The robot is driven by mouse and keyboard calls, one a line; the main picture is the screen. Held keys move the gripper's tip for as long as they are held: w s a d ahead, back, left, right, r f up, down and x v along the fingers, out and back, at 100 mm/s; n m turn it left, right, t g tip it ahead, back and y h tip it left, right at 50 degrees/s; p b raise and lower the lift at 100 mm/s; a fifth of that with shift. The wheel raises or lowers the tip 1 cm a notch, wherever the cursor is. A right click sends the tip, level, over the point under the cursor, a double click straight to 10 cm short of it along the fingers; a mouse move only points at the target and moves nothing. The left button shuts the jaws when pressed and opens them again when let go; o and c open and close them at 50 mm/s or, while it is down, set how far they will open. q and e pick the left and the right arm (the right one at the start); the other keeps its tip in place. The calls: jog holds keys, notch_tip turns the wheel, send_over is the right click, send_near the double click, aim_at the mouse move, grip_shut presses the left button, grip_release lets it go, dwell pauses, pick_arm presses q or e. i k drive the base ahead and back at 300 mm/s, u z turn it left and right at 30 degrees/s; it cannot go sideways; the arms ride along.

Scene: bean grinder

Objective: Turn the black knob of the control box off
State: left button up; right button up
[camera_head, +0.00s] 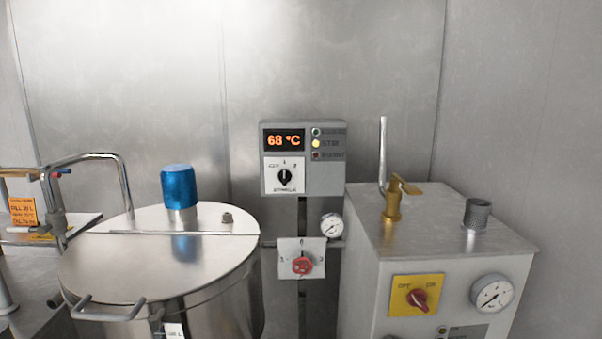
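The control box (329,162) is a grey box on the back wall, in the middle of the head view. Its orange display reads 68 °C. Small lamps sit beside the display, and the yellow one at STIR looks lit. The black knob (285,177) is on a white plate low on the left of the box. Its white pointer mark looks roughly upright, near the middle mark; the small lettering is hard to read. Neither of my grippers is in view, and nothing touches the knob.
A steel tank (95,272) with a blue cap (179,187) stands at left. A red knob (302,265) sits below the box, with a gauge (331,226) beside it. A grey cabinet (370,262) with a brass valve (393,205) and red switch (417,298) stands at right.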

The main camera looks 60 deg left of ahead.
aim_at(284, 176)
jog(key=u, duration=0.6)
jog(key=i, duration=1)
jog(key=u, duration=0.8)
